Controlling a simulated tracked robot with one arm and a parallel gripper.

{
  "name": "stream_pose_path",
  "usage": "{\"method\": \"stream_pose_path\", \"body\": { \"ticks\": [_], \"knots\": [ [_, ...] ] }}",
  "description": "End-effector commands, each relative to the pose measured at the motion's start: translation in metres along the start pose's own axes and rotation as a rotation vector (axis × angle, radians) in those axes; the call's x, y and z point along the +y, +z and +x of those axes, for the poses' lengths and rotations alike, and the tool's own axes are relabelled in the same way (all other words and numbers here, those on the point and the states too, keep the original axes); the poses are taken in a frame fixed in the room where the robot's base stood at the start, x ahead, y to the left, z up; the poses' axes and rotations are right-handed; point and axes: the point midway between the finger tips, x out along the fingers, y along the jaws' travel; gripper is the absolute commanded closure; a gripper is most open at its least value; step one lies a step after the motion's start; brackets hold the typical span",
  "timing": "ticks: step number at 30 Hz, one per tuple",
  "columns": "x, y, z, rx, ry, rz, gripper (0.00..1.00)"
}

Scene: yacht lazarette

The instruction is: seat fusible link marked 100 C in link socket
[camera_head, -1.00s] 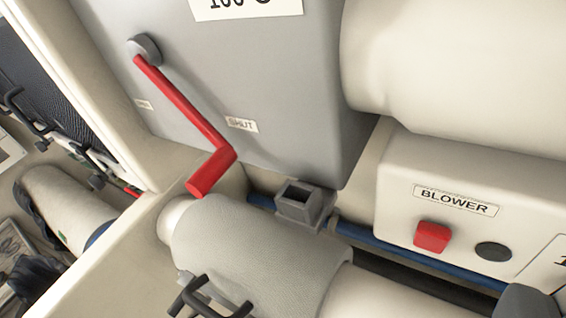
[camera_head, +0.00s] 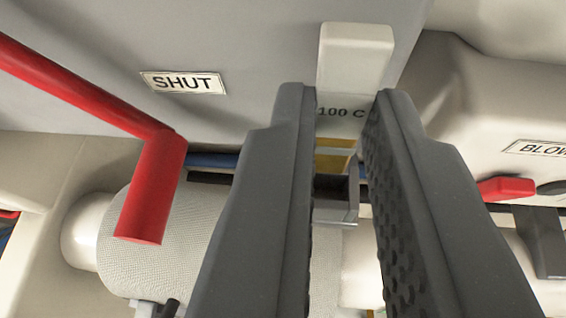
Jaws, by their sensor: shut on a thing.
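My gripper (camera_head: 342,108) is shut on the fusible link (camera_head: 354,55), a pale grey block with "100 C" printed on it and a yellow band at its lower end. The dark fingers flank the link on left and right. The link socket (camera_head: 336,196), a small grey open box, shows between the fingers just below the yellow band in the picture. The link is lined up over the socket's mouth. I cannot tell whether its lower end is inside the socket or a little above it.
A red crank lever (camera_head: 150,190) hangs at the left, close to the left finger, below a "SHUT" label (camera_head: 183,82) on the grey housing. A textured pale pipe (camera_head: 150,250) lies below.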

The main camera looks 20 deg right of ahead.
Motion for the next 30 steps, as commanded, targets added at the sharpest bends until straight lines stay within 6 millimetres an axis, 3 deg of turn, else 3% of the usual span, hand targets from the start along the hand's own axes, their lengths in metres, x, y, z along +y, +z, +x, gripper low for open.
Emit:
{"method": "stream_pose_path", "body": {
  "ticks": [9, 20, 21, 23, 30],
  "knots": [
    [0.001, 0.027, 0.012, -0.01, 0.004, -0.003, 1.0],
    [0.001, 0.03, 0.013, -0.002, 0.0, -0.001, 1.0],
    [0.001, 0.03, 0.013, -0.002, 0.0, -0.001, 0.81],
    [0.001, 0.03, 0.013, -0.002, 0.0, -0.001, 0.65],
    [0.0, 0.03, 0.012, -0.001, 0.0, -0.001, 0.65]
  ]
}}
